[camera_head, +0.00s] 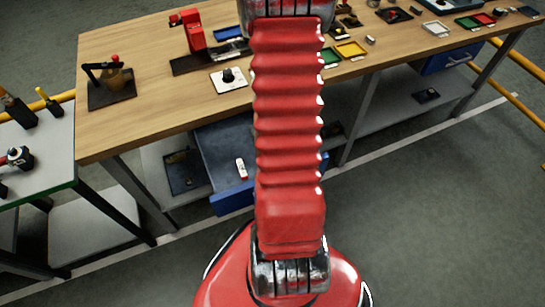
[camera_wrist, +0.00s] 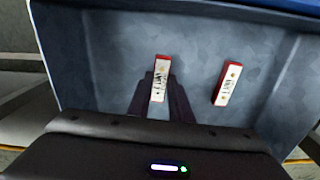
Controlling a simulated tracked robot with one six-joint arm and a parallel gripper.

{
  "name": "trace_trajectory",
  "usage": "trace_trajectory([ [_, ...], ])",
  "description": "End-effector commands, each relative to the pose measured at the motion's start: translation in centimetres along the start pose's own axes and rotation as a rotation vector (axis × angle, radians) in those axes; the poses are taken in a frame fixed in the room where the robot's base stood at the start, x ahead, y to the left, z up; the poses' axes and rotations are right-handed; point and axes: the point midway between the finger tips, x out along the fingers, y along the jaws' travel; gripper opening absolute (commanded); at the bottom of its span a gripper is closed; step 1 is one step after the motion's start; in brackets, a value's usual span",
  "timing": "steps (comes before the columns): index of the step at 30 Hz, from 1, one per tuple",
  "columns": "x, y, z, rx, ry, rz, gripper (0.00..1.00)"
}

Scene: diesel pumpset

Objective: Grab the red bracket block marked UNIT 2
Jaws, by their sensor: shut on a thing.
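In the wrist view, a red block with a white labelled face (camera_wrist: 159,80) lies between the fingertips of my gripper (camera_wrist: 160,88). The dark fingers are shut on its sides, and its upper end sticks out beyond them. A second, similar red and white block (camera_wrist: 227,84) lies apart to the right, tilted, on the drawer floor. The labels seem to read UNIT, but I cannot surely read their numbers. In the head view, one such block (camera_head: 241,168) shows in the open drawer; my arm hides my gripper there.
The blue-grey drawer (camera_head: 215,142) stands open below the wooden bench (camera_head: 140,50), its walls close around my gripper. A red fixture (camera_head: 193,32), a black knob on a plate (camera_head: 228,76) and coloured trays (camera_head: 350,50) stand on the bench. A grey side table (camera_head: 50,160) is at left.

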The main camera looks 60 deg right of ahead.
Motion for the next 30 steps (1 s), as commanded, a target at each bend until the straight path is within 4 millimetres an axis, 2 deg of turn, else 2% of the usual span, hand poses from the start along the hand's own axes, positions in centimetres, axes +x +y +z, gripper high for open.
trace_trajectory([
  [17,-0.5,0.0,-0.1,0.000,0.001,0.000,0.00],
  [23,-2.4,0.0,-0.1,0.000,0.004,0.001,0.00],
  [30,-6.0,0.1,-0.1,0.000,0.005,0.001,0.00],
])
